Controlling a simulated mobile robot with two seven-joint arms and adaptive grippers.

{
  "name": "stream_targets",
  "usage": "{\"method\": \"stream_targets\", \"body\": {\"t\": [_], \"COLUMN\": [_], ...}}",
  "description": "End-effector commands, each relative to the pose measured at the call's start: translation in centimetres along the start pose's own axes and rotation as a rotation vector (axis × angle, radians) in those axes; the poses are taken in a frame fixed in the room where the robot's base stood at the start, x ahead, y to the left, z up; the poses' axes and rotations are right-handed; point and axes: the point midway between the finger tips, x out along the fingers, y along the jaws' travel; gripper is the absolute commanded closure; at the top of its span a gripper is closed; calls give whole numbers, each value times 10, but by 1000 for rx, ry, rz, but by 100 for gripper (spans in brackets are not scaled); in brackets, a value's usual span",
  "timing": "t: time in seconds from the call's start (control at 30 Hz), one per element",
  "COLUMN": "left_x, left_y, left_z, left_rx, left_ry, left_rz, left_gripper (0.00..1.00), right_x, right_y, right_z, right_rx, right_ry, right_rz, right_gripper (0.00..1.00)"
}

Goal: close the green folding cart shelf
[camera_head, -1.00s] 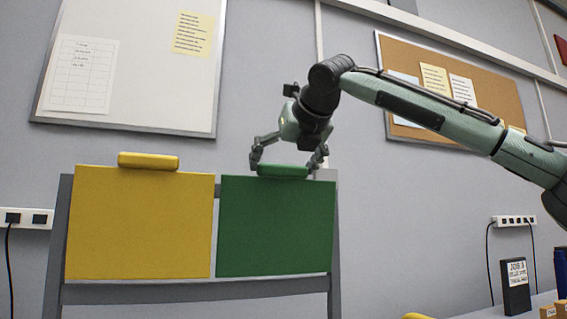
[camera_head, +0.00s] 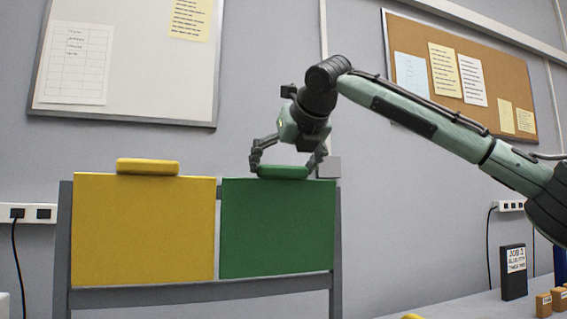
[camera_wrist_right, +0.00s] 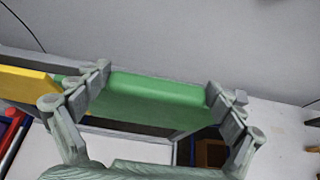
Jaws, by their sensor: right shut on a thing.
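The green folding shelf (camera_head: 277,228) stands upright as a flat panel on the right half of the grey cart frame. A green handle (camera_head: 283,172) sits on its top edge. My right gripper (camera_head: 285,168) comes from above and is shut on this handle, one finger at each end. In the right wrist view the green handle (camera_wrist_right: 157,88) lies between the two fingers (camera_wrist_right: 158,85). The lower part of the green panel is mostly hidden there. My left gripper is not in view.
A yellow shelf panel (camera_head: 143,229) with a yellow handle (camera_head: 148,166) stands upright beside the green one. The grey cart frame (camera_head: 200,292) runs below both. A table at lower right holds a dark sign box (camera_head: 513,272) and small boxes (camera_head: 543,304).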

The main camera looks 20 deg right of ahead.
Motion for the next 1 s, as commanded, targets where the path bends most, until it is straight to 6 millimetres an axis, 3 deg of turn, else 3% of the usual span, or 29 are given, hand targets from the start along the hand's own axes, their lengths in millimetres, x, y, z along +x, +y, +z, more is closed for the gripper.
{"method": "stream_targets", "body": {"t": [0.1,0.13,0.17,0.57,0.67,1.0], "left_x": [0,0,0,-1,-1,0], "left_y": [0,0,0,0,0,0], "left_z": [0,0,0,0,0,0], "left_rx": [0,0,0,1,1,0], "left_ry": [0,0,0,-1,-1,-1], "left_rz": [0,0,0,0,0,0], "left_gripper": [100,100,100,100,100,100], "right_x": [0,0,0,-5,-18,-89], "right_y": [-1,-1,-1,-1,-1,-1], "right_z": [2,3,3,2,2,2], "right_rx": [4,4,4,4,4,4], "right_ry": [-7,-8,-8,-6,-7,-8], "right_rz": [-1,-1,-1,-1,1,0], "right_gripper": [58,3,0,0,0,0]}}
